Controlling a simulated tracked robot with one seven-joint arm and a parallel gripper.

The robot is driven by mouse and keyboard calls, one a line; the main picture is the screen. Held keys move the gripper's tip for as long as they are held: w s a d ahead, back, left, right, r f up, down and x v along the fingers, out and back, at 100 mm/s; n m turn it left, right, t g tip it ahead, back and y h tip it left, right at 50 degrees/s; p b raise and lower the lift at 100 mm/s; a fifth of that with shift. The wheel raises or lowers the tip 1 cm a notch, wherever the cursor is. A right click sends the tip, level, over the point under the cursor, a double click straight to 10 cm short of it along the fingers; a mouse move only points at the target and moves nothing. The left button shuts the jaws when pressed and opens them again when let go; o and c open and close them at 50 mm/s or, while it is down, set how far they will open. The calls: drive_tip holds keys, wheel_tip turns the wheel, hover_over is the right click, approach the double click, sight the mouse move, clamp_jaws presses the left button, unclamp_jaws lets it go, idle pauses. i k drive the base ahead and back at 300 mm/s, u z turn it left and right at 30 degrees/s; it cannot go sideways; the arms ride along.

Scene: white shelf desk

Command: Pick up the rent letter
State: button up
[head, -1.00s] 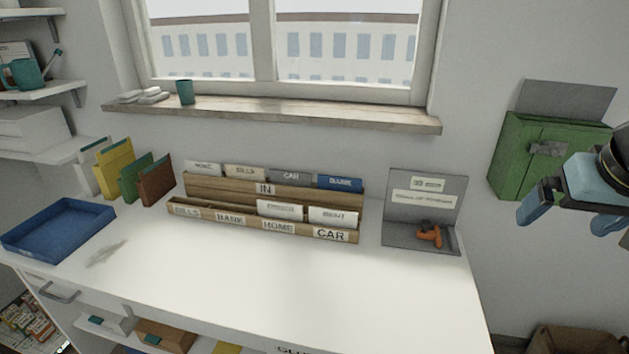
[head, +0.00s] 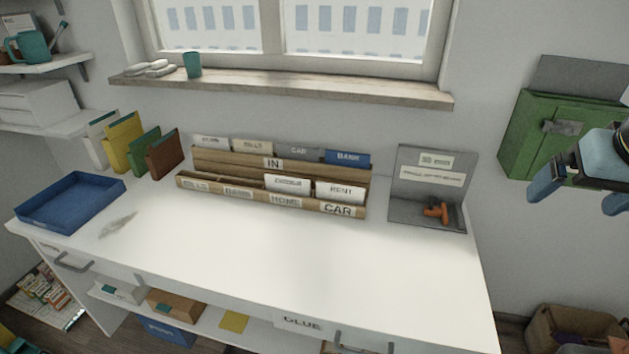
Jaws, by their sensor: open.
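The rent letter (head: 341,191) is a white card marked RENT. It stands upright in the front row of the wooden letter rack (head: 272,162), at the right end, behind the CAR label (head: 337,209). Another white letter (head: 287,184) stands just left of it, behind the HOME label; its print is too blurred to read. My gripper (head: 580,194) is at the right edge of the head view, open and empty. It is well to the right of the rack, in front of the green wall box, and partly cut off by the frame.
A grey stand (head: 428,188) with an orange item (head: 437,211) is right of the rack. A blue tray (head: 70,201) and coloured folders (head: 145,147) are at the left. A green box (head: 552,135) hangs on the wall. The white desk front (head: 270,260) is clear.

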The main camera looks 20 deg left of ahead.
sight(328, 191)
drive_tip(key=z, duration=0.85)
drive_tip(key=k, duration=1.15)
drive_tip(key=u, duration=1)
drive_tip(key=i, duration=0.85)
